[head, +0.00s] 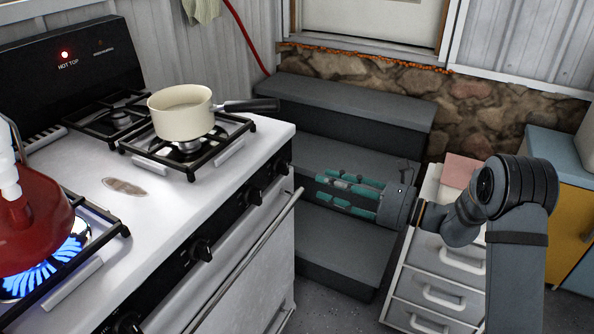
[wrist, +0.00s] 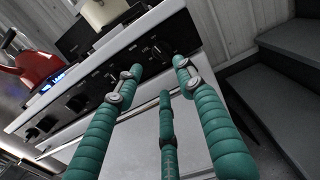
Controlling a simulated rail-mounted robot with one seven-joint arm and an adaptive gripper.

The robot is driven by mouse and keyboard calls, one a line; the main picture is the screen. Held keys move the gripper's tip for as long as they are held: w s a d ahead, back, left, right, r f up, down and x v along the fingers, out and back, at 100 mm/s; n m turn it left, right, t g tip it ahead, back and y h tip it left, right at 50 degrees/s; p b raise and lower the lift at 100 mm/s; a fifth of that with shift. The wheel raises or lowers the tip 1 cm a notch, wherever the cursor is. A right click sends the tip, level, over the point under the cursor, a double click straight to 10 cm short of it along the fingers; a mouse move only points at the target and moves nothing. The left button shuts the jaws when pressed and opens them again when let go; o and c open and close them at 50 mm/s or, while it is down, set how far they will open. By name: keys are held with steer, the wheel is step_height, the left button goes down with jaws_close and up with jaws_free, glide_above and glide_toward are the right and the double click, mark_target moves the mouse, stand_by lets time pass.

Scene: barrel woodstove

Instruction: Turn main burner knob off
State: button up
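The white stove (head: 150,240) fills the left of the head view. Several black knobs sit on its dark front panel, including a near knob (head: 127,322), a middle knob (head: 201,250) and two farther ones (head: 254,197). I cannot tell which is the main burner knob. The front-left burner (head: 45,270) burns with a blue flame under a red kettle (head: 30,220). My gripper (head: 320,188) is open and empty, right of the stove front and apart from it. In the wrist view its teal fingers (wrist: 158,76) spread towards the panel, with a knob (wrist: 160,50) beyond the fingertips.
The oven door handle (head: 245,262) juts out below the knobs. Grey steps (head: 330,250) lie behind my gripper. A white drawer unit (head: 440,285) stands at the right.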

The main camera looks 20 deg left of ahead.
mark_target(287, 171)
steer(key=a, duration=0.3)
steer(key=w+a, duration=0.1)
steer(key=a, duration=0.2)
steer(key=w+a, duration=0.1)
steer(key=a, duration=0.3)
steer(key=shift+c, duration=1.2)
steer(key=c, duration=0.7)
jaws_close()
